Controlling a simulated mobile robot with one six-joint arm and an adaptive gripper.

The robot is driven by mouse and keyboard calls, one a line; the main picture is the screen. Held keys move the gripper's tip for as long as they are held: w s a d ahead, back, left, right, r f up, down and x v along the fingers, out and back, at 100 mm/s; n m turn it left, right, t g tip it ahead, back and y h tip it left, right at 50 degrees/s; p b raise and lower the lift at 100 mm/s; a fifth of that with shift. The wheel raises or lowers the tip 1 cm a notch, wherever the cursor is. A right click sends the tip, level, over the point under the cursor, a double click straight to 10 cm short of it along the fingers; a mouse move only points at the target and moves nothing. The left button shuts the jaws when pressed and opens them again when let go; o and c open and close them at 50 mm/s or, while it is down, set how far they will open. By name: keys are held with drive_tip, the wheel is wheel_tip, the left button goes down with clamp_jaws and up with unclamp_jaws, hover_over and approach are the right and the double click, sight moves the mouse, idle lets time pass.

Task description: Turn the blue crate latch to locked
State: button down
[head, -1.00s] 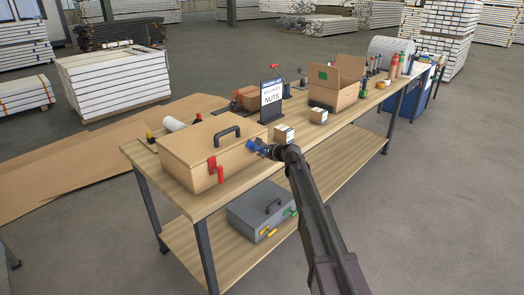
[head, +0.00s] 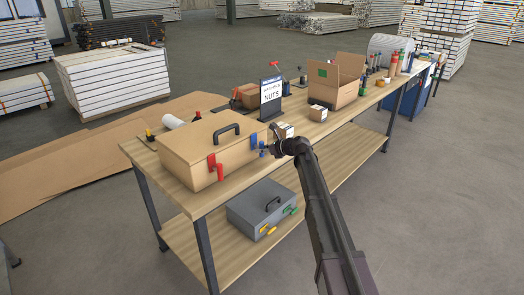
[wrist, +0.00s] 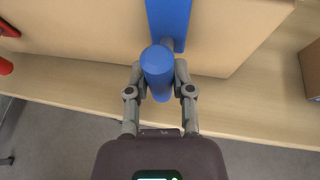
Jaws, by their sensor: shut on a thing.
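The tan crate (head: 205,165) with a black carry handle stands on the workbench. Its blue latch (head: 254,141) is on the front face, near the right end. In the wrist view the blue latch plate (wrist: 170,22) runs up from a rounded blue handle (wrist: 157,72) that points towards the camera. My gripper (wrist: 156,84) is shut on this handle, one finger on each side of it. In the head view my gripper (head: 268,149) is at the crate's right front, partly hiding the latch handle.
A red latch (head: 215,168) is on the same crate face, to the left. Small cartons (head: 318,113) and a nuts sign (head: 271,98) stand to the right and behind. A grey case (head: 262,207) sits on the lower shelf. The bench front edge is clear.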

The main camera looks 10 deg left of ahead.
drive_tip(key=shift+s+f, duration=0.1)
idle(0.3)
drive_tip(key=shift+c, duration=2.4)
unclamp_jaws()
